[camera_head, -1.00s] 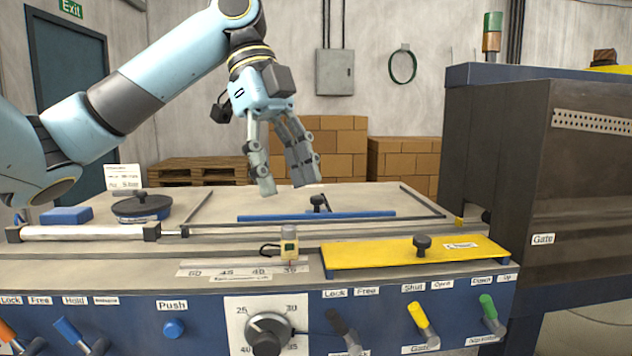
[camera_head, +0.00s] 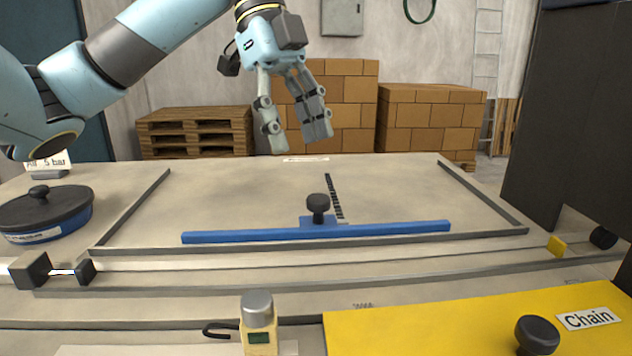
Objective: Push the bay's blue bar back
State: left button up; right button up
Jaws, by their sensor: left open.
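The blue bar (camera_head: 390,230) lies across the front of the bay (camera_head: 240,195), along the bay's front edge rail. A black knob (camera_head: 318,205) stands on a small blue block at the bar's middle. A dark toothed strip (camera_head: 334,196) runs back from the bar over the bay floor. My left gripper (camera_head: 297,143) hangs open and empty, fingers down, in the air above the back of the bay and apart from the bar. My right gripper is not in view.
A round black-lidded pot (camera_head: 45,212) stands left of the bay. In front are a yellow device with a grey top (camera_head: 258,325) and a yellow cover (camera_head: 450,325) with a black knob. A dark housing (camera_head: 570,110) rises at the right. The bay floor behind the bar is clear.

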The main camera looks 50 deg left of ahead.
aim_at(318, 196)
pick_arm(q)
jog(key=x, duration=0.8)
jog(key=shift+d, duration=0.1)
jog(key=shift+f, duration=0.1)
grip_shut()
